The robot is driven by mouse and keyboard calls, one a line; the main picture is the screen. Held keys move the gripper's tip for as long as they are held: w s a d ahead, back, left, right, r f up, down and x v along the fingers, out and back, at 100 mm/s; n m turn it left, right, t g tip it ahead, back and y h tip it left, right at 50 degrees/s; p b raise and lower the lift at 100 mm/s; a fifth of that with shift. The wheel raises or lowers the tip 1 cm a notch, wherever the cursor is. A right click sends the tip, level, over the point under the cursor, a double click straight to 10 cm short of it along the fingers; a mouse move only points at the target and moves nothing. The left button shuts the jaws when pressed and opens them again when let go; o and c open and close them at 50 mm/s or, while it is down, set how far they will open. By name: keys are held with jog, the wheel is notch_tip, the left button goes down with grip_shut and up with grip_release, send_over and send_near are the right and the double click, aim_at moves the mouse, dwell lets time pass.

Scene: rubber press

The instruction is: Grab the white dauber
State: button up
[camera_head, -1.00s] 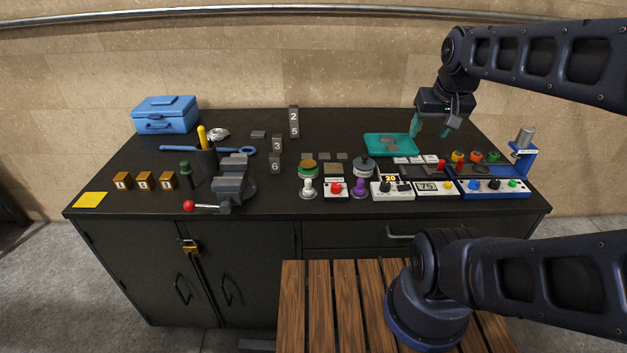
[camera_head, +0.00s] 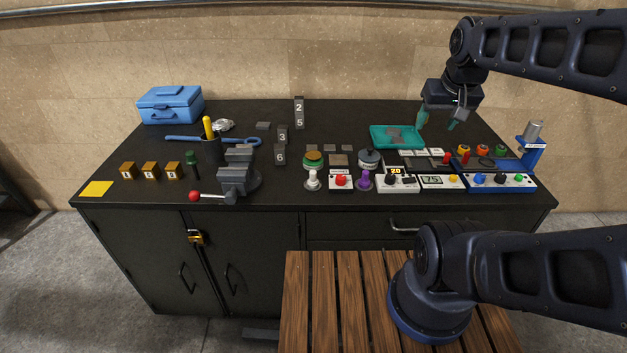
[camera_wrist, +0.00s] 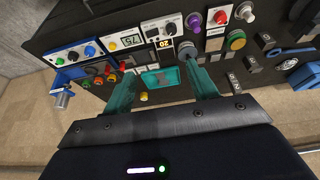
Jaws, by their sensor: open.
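The white dauber (camera_head: 312,181) stands upright near the front edge of the dark bench, just in front of a green round pad with an orange-brown top (camera_head: 313,160). In the wrist view the white dauber (camera_wrist: 245,12) is at the top right, partly near the frame edge. My gripper (camera_head: 440,122) is open and empty, raised above the back right of the bench, well right of and behind the dauber. In the wrist view its two teal fingers (camera_wrist: 161,88) are spread apart, with nothing between them in their grasp.
A red-button box (camera_head: 341,182) and a purple dauber (camera_head: 364,181) stand right of the white dauber. A grey vise (camera_head: 237,176) is to its left. Control boxes (camera_head: 397,184) line the front right. A teal tray (camera_head: 379,139) lies below my gripper.

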jog(key=shift+c, duration=1.3)
jog(key=n+g, duration=0.5)
jog(key=n, duration=0.8)
send_over(313, 171)
notch_tip(313, 171, down, 16)
jog(key=shift+s+a+f+n, duration=0.15)
jog(key=shift+f+n, duration=0.15)
jog(key=shift+f, duration=5.2)
